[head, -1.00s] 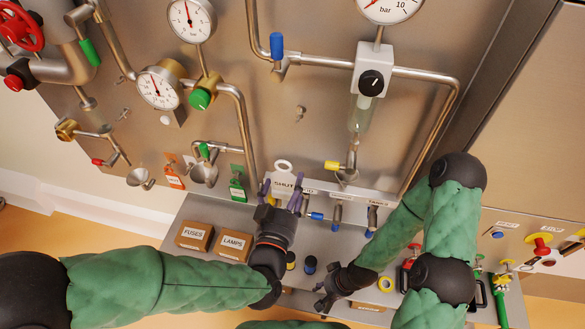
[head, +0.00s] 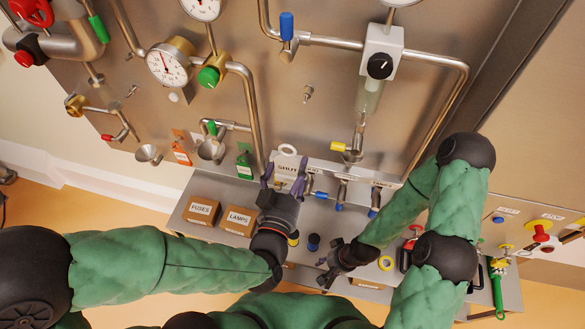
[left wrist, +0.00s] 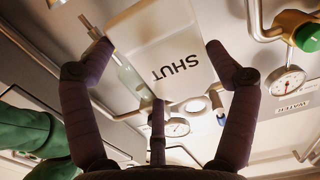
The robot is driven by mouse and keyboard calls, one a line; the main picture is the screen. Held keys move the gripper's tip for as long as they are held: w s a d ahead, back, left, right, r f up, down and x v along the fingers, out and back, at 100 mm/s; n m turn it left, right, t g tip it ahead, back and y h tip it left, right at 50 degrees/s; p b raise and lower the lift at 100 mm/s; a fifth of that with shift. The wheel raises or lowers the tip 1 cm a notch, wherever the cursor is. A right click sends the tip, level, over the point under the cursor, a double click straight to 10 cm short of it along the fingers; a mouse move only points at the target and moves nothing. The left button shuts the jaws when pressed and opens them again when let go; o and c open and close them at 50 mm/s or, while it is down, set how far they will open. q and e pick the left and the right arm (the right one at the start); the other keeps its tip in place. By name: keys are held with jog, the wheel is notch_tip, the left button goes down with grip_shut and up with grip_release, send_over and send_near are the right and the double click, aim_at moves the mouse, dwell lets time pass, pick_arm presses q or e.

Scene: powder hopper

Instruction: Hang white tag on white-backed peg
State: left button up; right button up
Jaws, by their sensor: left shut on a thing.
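The white tag (head: 286,166), marked SHUT and with a round hole at its top, is held by my left gripper (head: 285,177) in front of the steel panel. In the left wrist view the tag (left wrist: 160,45) is between the spread fingers, its lettering upside down. I cannot make out a white-backed peg; the tag and gripper hide part of the panel. A small bare metal peg (head: 308,92) sticks out higher up, with no white backing visible. My right gripper (head: 330,268) is low over the shelf, its fingers spread and nothing visible between them.
Boxes marked FUSES (head: 202,210) and LAMPS (head: 239,220) stand on the shelf.

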pick_arm(q)
jog(key=p+v, duration=0.3)
jog(key=v, duration=0.3)
jog(key=shift+s, duration=0.3)
dwell(0.5)
jog(key=shift+f, duration=0.2)
dwell(1.0)
